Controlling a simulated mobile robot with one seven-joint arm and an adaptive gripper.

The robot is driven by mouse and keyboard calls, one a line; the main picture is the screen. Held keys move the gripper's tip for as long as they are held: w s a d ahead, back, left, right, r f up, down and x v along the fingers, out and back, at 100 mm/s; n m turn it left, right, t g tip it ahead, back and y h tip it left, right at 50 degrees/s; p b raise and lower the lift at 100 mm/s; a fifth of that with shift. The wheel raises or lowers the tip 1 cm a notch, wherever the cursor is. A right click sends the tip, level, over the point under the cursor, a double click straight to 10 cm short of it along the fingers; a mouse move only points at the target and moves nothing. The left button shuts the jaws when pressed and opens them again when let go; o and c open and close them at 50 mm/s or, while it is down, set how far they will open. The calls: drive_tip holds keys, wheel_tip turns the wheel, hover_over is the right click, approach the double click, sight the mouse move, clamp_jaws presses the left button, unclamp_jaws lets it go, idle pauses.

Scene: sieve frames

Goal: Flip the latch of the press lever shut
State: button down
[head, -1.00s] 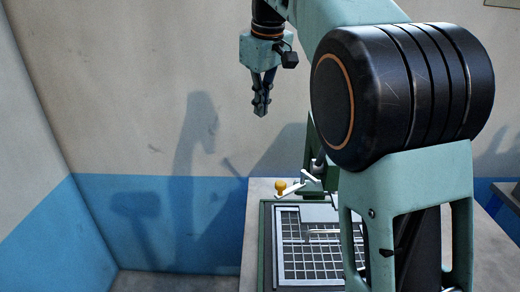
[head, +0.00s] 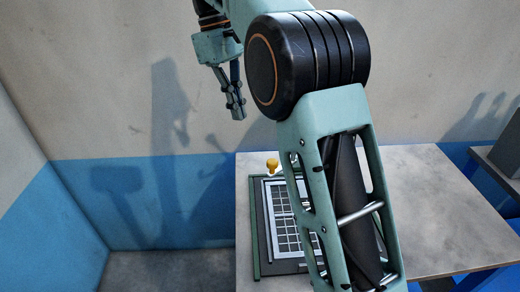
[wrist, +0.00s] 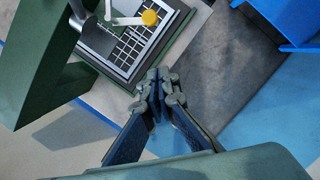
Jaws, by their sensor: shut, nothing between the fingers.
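The yellow knob (head: 272,165) stands at the far left of the table in the head view, behind the sieve frame (head: 283,240). In the wrist view the knob (wrist: 149,17) sits at the end of a white lever (wrist: 125,19) beside the green press frame (wrist: 35,65). Which part is the latch, I cannot tell. My gripper (head: 238,112) is shut and empty, in the air above and to the left of the knob. In the wrist view its fingertips (wrist: 158,88) meet below the knob, apart from it.
The grey table (head: 430,215) is bare to the right of my arm. A blue structure with a grey box (head: 498,150) stands at the right edge. The blue and beige wall (head: 150,195) is behind. Open floor (head: 170,265) lies left of the table.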

drive_tip(key=s+d+f, duration=0.4)
drive_tip(key=d+f, duration=0.1)
drive_tip(key=f, duration=0.4)
drive_tip(key=shift+b, duration=0.4)
drive_tip(key=shift+s+d+f+n, duration=0.1)
drive_tip(key=shift+s+n, duration=0.3)
drive_tip(key=shift+n, duration=0.2)
drive_tip(key=s+d+n+t, duration=0.2)
drive_tip(key=s+d+n, duration=0.3)
drive_tip(key=n, duration=0.3)
drive_tip(key=shift+s+n+h+p, duration=0.15)
drive_tip(key=shift+n+h+p, duration=0.15)
drive_tip(key=shift+n+p, duration=0.15)
drive_tip(key=shift+d, duration=0.2)
idle(0.6)
